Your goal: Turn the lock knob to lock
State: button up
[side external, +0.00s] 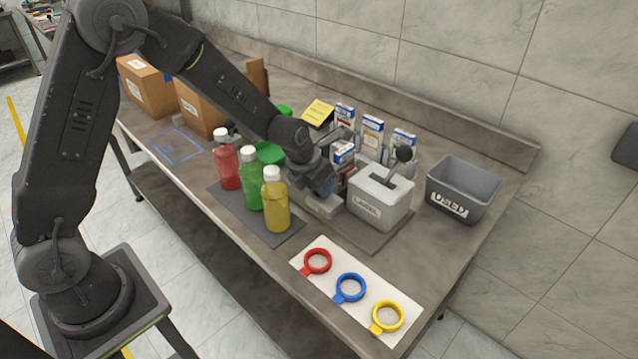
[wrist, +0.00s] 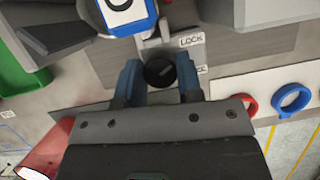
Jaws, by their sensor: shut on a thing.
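The lock knob (wrist: 159,73) is a round black knob in the wrist view, with a lighter bar mark across its face. It sits between the two blue fingers of my gripper (wrist: 158,81), which are shut on it. A white plate reading LOCK (wrist: 192,40) lies just above and right of the knob. A second label (wrist: 202,69) is partly covered by the right finger. In the side external view my gripper (side external: 324,186) points down at the feeder base (side external: 324,207), left of the white box marked LABEL (side external: 377,205). The knob is hidden there.
Red (side external: 228,166), green (side external: 251,184) and yellow (side external: 276,206) bottles stand close left of my gripper. Several cartons (side external: 372,131) stand behind it. A grey USED bin (side external: 462,190) is at right. Red, blue and yellow rings (side external: 350,287) lie on a white card in front.

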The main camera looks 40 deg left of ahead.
dwell(0.4)
jog(key=o, duration=0.9)
jog(key=r, duration=0.2)
jog(key=a+r, duration=0.1)
jog(key=r, duration=0.1)
jog(key=shift+s+r, duration=0.15)
jog(key=shift+r, duration=0.2)
jog(key=s+a+r, duration=0.1)
jog(key=a+r, duration=0.1)
jog(key=a, duration=0.1)
jog(key=s+a+r, duration=0.1)
jog(key=a+r, duration=0.1)
jog(key=a, duration=0.1)
jog(key=s+a+r, duration=0.2)
jog(key=a, duration=0.1)
jog(key=shift+s+a+r, duration=0.1)
jog(key=shift+a, duration=0.3)
